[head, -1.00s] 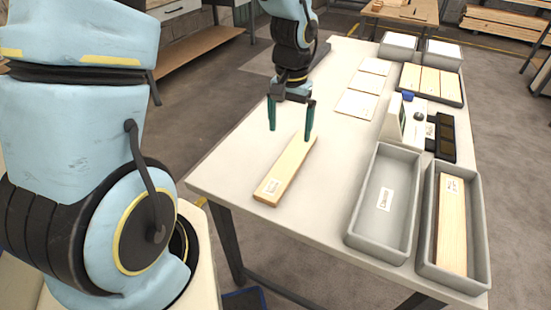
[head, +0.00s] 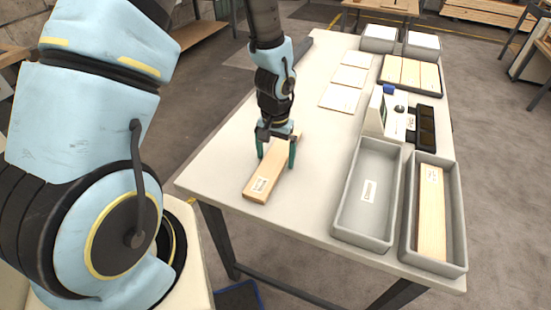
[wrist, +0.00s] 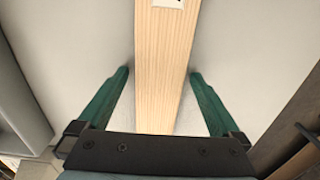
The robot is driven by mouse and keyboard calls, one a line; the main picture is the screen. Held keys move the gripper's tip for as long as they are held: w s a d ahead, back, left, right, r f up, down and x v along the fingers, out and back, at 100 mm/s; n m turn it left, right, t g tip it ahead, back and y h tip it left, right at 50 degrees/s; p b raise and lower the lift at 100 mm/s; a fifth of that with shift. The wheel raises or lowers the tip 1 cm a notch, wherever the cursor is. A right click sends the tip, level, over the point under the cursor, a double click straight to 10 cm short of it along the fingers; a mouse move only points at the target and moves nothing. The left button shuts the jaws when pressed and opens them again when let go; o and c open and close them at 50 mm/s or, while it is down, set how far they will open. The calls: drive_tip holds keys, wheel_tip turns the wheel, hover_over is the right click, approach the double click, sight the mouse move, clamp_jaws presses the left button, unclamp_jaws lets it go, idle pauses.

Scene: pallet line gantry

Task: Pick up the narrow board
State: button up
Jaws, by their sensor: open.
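A narrow light-wood board (head: 268,178) with a white label at its near end lies flat on the white table. My gripper (head: 275,162) is over the board with its green fingers pointing down. In the wrist view the board (wrist: 164,70) runs between the two fingers of my gripper (wrist: 160,74), with a gap on each side. The jaws are open and not touching the board. Part of the board's far end is hidden by my gripper in the head view.
Two grey bins stand at the table's right edge; the left bin (head: 342,225) is empty but for a label, the right bin (head: 456,245) holds a wooden board (head: 431,215). A scale-like device (head: 373,112), a tray of boards (head: 441,86) and flat light panels (head: 340,97) are farther back.

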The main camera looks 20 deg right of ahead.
drive_tip(key=c, duration=1.4)
